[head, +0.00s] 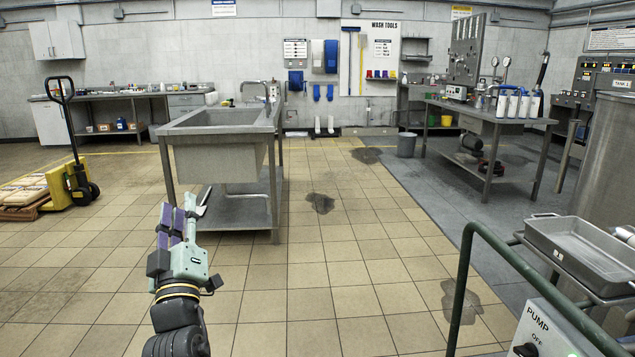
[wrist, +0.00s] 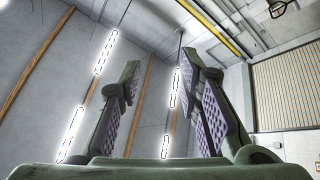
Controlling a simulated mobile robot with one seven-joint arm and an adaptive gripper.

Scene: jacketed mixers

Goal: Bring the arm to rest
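My gripper (head: 177,222) is raised in front of me at the lower left of the head view, with its fingers pointing up. The purple-padded fingers also show in the wrist view (wrist: 168,100), spread apart with a clear gap between them. Nothing is between the fingers. The gripper touches nothing that I can see.
A steel sink table (head: 225,125) stands beyond my gripper. A green rail (head: 465,285), a pump box (head: 548,335) and a metal tray (head: 583,250) are close on the right. A yellow pallet jack (head: 68,185) is at the left. The tiled floor between is open, with dark stains.

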